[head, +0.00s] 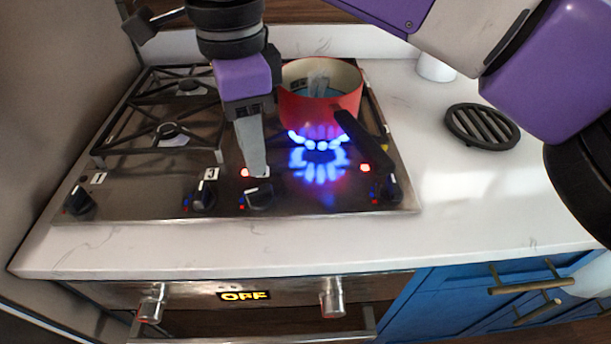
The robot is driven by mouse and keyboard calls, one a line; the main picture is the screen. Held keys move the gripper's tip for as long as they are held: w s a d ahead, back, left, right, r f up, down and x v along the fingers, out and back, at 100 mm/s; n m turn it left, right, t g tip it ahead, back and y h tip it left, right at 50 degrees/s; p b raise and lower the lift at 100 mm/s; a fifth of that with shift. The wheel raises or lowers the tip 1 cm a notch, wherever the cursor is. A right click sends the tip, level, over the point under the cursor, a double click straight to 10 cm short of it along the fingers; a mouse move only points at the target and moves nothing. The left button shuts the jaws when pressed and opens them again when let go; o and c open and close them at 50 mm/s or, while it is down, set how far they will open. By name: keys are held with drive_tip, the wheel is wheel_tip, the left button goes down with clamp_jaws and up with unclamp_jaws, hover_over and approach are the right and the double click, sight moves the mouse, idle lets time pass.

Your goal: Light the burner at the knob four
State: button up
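The gas hob (140,209) has a row of dark knobs along its front. The knob marked 1 (78,201) is at the far left, and the knob marked 3 (202,197) is left of centre. A third knob (258,198) sits just below my gripper (255,174); its label is mostly hidden. The rightmost knob (388,190) has its label hidden by the pot handle, so I cannot tell which is four. A blue flame (318,160) burns below the red pot. My gripper points down, tips close to the third knob; contact and finger gap are unclear.
The red pot (320,108) stands on the right side of the hob, its black handle (362,140) reaching toward the front. Red lights glow near the two right knobs. A black trivet (482,126) and a white container (436,68) stand on the right counter (450,205).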

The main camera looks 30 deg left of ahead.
sight(259, 189)
wheel_tip(259, 189, down, 8)
drive_tip(key=shift+r, duration=0.2)
idle(0.3)
clamp_jaws()
